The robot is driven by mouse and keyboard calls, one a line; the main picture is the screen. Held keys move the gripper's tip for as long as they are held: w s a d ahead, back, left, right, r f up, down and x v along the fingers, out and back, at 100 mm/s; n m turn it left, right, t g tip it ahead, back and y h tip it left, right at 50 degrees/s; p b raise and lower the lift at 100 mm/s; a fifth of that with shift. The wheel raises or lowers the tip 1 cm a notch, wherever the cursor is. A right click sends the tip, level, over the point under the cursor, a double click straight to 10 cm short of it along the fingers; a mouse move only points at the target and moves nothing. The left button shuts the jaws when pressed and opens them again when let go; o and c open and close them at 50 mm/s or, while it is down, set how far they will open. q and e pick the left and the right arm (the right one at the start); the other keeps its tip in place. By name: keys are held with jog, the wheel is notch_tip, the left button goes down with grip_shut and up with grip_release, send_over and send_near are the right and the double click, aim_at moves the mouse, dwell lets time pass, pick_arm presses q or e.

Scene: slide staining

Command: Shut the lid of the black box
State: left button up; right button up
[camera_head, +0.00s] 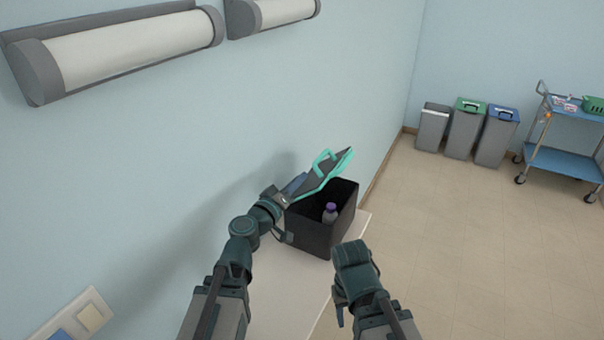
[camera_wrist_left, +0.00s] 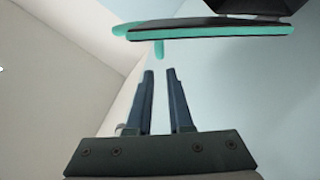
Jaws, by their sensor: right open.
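The black box (camera_head: 312,234) stands on a pale tabletop, open at the top. A bottle with a purple cap (camera_head: 330,213) is inside it. The dark lid with a teal edge and teal handle (camera_head: 334,171) is raised and tilted above the box's back left side. My left gripper (camera_head: 296,184) is beside the lid, partly behind it. In the left wrist view, its fingers (camera_wrist_left: 160,88) are slightly apart with nothing between them, and the teal-edged lid (camera_wrist_left: 215,31) lies just beyond the tips. My right gripper (camera_head: 341,316) is low in front of the box, mostly hidden by its arm.
The wall is close along the left, with a switch plate (camera_head: 76,322) low down. The pale tabletop (camera_head: 283,285) is clear in front of the box. Several bins (camera_head: 466,130) and a blue cart (camera_head: 562,164) stand far off at right on open floor.

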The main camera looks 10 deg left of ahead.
pick_arm(q)
jog(key=w+a+n+h, duration=0.1)
jog(key=w+a+r+n+g+h+p, duration=0.1)
jog(key=a+n, duration=0.1)
jog(key=shift+w+r+g+p, duration=0.1)
jog(key=shift+w+g+p, duration=0.2)
grip_shut()
jog(key=shift+n+g+h, duration=0.3)
jog(key=shift+n+h, duration=0.1)
jog(key=shift+n, duration=0.2)
jog(key=x, duration=0.9)
jog(key=shift+w+a, duration=0.15)
jog(key=shift+w, duration=0.25)
